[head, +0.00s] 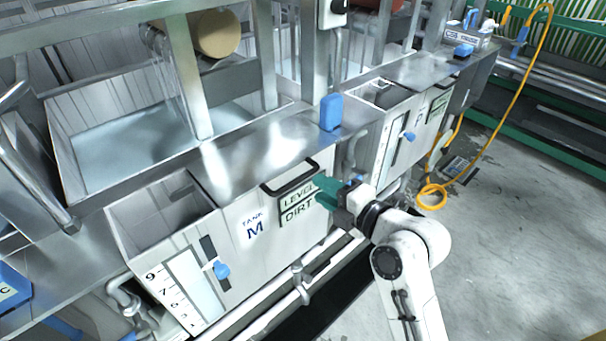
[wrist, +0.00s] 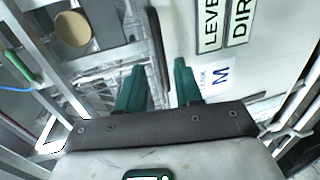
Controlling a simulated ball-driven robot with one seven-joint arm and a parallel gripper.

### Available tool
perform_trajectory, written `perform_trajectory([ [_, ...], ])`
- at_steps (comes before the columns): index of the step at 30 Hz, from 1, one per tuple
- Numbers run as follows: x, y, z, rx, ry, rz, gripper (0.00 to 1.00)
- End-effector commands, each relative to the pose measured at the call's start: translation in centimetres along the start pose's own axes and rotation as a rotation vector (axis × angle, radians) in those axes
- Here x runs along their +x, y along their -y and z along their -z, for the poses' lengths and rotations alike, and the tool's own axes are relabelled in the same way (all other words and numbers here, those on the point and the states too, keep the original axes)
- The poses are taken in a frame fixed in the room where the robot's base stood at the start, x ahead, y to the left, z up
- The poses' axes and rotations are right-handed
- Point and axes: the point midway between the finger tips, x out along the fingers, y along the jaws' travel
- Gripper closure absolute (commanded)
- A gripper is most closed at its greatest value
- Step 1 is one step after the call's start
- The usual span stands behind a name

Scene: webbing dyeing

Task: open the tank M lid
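Tank M (head: 243,245) is a white box marked "TANK M" on its front, beside "LEVEL" and "DIRT" plates. A black bar handle (head: 290,178) sits at its top front edge, above the plates; the lid's seam is hard to make out. My gripper (head: 322,187) has teal fingers and is at the right end of the handle, close to the plates. In the wrist view my gripper (wrist: 160,68) is open, its fingers apart. A dark bar (wrist: 157,45), apparently the handle, runs toward the gap between them. I cannot tell whether they touch it.
An open-topped compartment (head: 120,225) with a level scale (head: 180,290) and blue knob (head: 221,270) is at the left. A blue block (head: 331,112) stands on the metal top. White pipes (head: 300,285) run low in front.

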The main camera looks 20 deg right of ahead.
Motion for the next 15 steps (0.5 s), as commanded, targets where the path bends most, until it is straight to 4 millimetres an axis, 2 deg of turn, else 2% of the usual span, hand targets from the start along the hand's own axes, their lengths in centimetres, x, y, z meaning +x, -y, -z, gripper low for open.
perform_trajectory([
  [3,2.4,-0.3,0.1,0.000,-0.002,0.001,0.65],
  [9,5.6,-0.2,0.1,0.001,-0.001,0.002,0.65],
  [15,7.4,-0.1,0.1,0.001,0.000,0.001,0.65],
])
